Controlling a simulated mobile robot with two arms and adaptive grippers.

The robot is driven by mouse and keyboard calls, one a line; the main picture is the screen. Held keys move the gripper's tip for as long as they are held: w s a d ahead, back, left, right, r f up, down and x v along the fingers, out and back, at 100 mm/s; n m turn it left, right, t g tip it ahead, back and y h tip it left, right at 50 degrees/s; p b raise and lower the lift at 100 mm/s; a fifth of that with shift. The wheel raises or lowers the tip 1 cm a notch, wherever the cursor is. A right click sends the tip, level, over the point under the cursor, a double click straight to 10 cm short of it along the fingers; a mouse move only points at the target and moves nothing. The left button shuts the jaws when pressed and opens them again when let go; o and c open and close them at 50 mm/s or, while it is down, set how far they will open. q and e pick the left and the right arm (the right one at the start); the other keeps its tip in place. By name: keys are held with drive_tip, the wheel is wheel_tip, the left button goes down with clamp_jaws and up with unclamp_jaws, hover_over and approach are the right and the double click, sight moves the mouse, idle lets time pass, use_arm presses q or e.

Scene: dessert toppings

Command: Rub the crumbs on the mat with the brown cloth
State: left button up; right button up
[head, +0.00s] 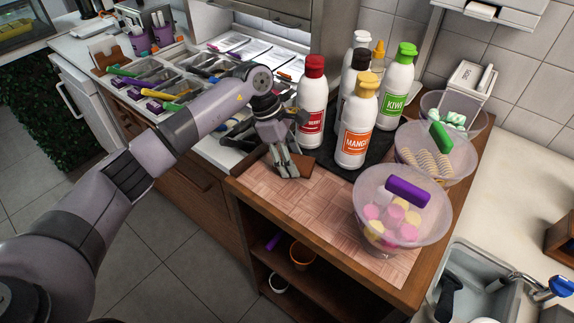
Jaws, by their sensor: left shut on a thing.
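My left gripper (289,172) reaches down to the back left part of the pinkish woven mat (290,207). It is shut on the brown cloth (302,164), which shows as a small flat brown patch around the fingertips. The fingers hide part of the cloth. I cannot tell how firmly the cloth touches the mat. I cannot make out any crumbs on the mat at this size. My right gripper is out of the picture.
A red-capped bottle (312,100) stands just behind the gripper, with a mango bottle (357,125) and a kiwi bottle (397,85) to its right. A clear bowl of sweets (372,228) with a purple-handled scoop stands at the mat's right. The mat's middle is clear.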

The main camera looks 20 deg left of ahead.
use_arm(q)
drive_tip(key=shift+w+r, duration=0.1)
drive_tip(key=shift+w, duration=0.15)
drive_tip(key=shift+r, duration=0.1)
drive_tip(key=shift+w+d+r+p, duration=0.1)
drive_tip(key=shift+w+r+p, duration=0.05)
drive_tip(key=shift+r+p, duration=0.3)
drive_tip(key=r, duration=0.1)
drive_tip(key=r+p, duration=0.1)
drive_tip(key=r, duration=0.1)
drive_tip(key=shift+w+d, duration=0.1)
drive_tip(key=shift+w, duration=0.1)
drive_tip(key=shift+w+d+r+p, duration=0.1)
drive_tip(key=shift+d+r+p, duration=0.1)
drive_tip(key=shift+r+p, duration=0.3)
drive_tip(key=shift+r, duration=0.35)
drive_tip(key=shift+s+a, duration=0.25)
drive_tip(key=shift+r, duration=0.15)
drive_tip(key=shift+r+p, duration=0.55)
drive_tip(key=shift+r, duration=0.8)
